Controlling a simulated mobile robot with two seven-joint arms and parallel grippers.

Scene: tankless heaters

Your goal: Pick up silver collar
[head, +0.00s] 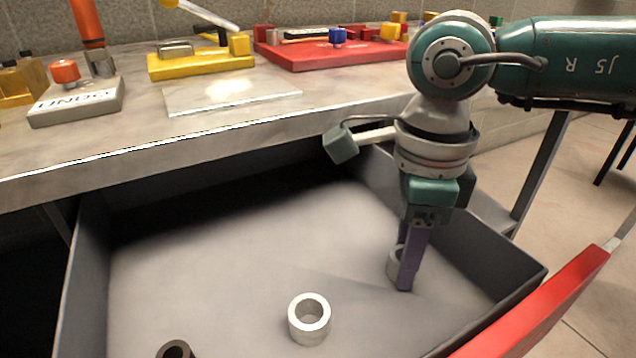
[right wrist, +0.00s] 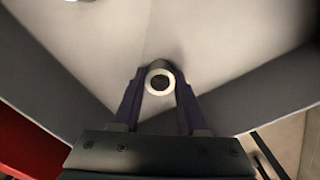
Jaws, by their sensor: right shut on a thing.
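My right gripper (head: 404,280) points down into the open drawer. Its purple fingers are shut on a grey, silvery collar (head: 392,264), which the near finger partly hides in the head view. In the right wrist view the held collar (right wrist: 159,81) shows a pale round rim and a dark hole between the two fingertips. I cannot tell whether it touches the drawer floor. A second, brighter silver-white collar (head: 309,322) stands upright on the drawer floor, left of the gripper and apart from it. My left gripper is not in view.
A dark collar (head: 175,350) is at the drawer's front left, cut off by the picture edge. The drawer's grey side wall (head: 470,235) and red front (head: 545,305) are close to my right gripper. The worktop (head: 60,150) above holds several fixtures.

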